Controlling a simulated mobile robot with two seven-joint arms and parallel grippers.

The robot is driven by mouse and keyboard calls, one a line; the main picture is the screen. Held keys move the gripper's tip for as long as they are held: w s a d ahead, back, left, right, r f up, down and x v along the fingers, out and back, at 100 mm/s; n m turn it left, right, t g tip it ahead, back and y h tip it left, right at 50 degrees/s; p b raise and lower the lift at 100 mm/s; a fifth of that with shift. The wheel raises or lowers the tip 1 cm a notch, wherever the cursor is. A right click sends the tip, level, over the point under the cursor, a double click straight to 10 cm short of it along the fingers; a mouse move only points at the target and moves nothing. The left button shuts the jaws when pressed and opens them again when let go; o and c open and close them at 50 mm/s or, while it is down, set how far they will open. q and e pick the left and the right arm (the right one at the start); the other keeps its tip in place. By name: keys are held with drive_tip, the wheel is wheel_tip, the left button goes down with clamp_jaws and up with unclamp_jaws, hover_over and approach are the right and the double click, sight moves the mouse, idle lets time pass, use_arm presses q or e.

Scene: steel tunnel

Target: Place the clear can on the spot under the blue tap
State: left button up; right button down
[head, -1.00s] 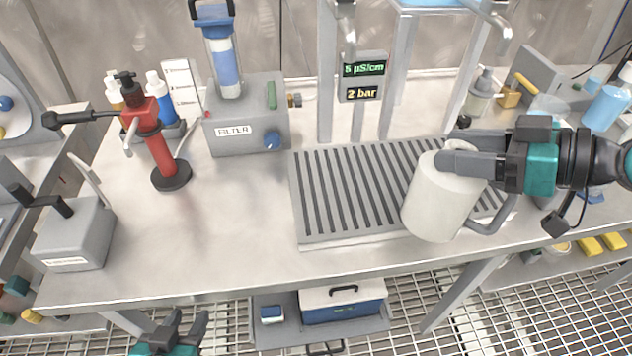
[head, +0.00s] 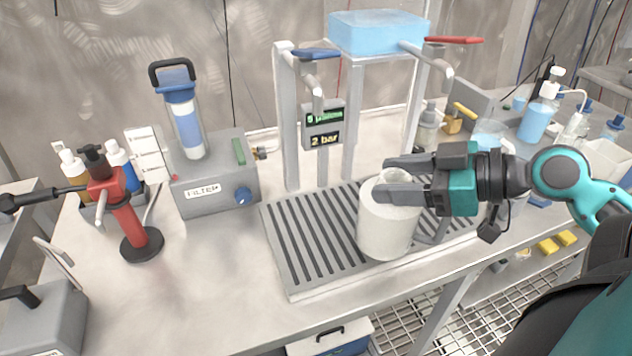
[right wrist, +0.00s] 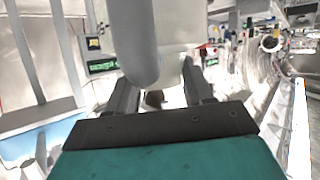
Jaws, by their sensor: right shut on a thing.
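The can (head: 388,228) is a pale, whitish, open-topped cylinder with a handle, nearly upright over the right-middle part of the slotted drip tray (head: 292,291). My right gripper (head: 385,176) is shut on it near its rim, reaching in from the right. Whether its base touches the tray is unclear. In the right wrist view, a thick grey bar that looks like the handle (right wrist: 133,40) stands between the fingers. The blue tap (head: 317,54) is left of and behind the can, its spout pointing down over the tray. The spot beneath it is not distinct. My left gripper is out of view.
A red-handled tap (head: 452,40) hangs to the right, with a blue tank (head: 378,32) between the taps. A display (head: 323,125) stands behind the tray. The filter unit (head: 215,185) and a red stand (head: 127,215) are left. Bottles (head: 538,120) crowd the right.

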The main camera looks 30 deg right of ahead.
use_arm(q)
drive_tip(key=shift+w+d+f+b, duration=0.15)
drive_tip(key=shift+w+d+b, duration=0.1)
drive_tip(key=shift+b, duration=0.3)
use_arm(e)
drive_tip(key=r+x, duration=0.1)
drive_tip(key=x, duration=1.1)
drive_tip(key=shift+w+a, duration=0.3)
drive_tip(key=shift+w, duration=0.15)
drive_tip(key=shift+f, duration=0.1)
drive_tip(key=shift+c, duration=2.2)
unclamp_jaws()
